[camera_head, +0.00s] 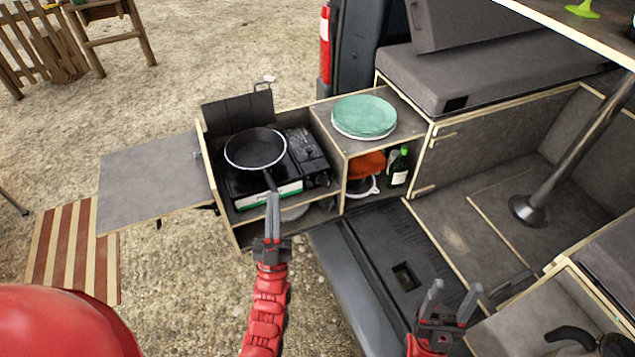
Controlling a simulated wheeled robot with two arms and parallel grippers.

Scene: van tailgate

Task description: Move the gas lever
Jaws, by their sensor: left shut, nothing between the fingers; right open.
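A black camping stove (238,188) with a green and white front strip sits in the pull-out kitchen box. A dark frying pan (254,148) stands on it, its handle (270,181) pointing toward me. The stove's right-hand section (302,148) shows a dark cover and small parts near its front; I cannot clearly make out the gas lever there. My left gripper (272,198) is shut and empty, its tips in front of the stove, close to the pan handle in the picture; I cannot tell whether they touch. My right gripper (454,298) is open and empty above the van's floor edge.
Green plates (364,116) lie on the box top right of the stove. A dark bottle (399,167) and an orange item (366,165) stand in the compartment below. A grey side table (150,178) extends left. A table post (575,150) rises at right.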

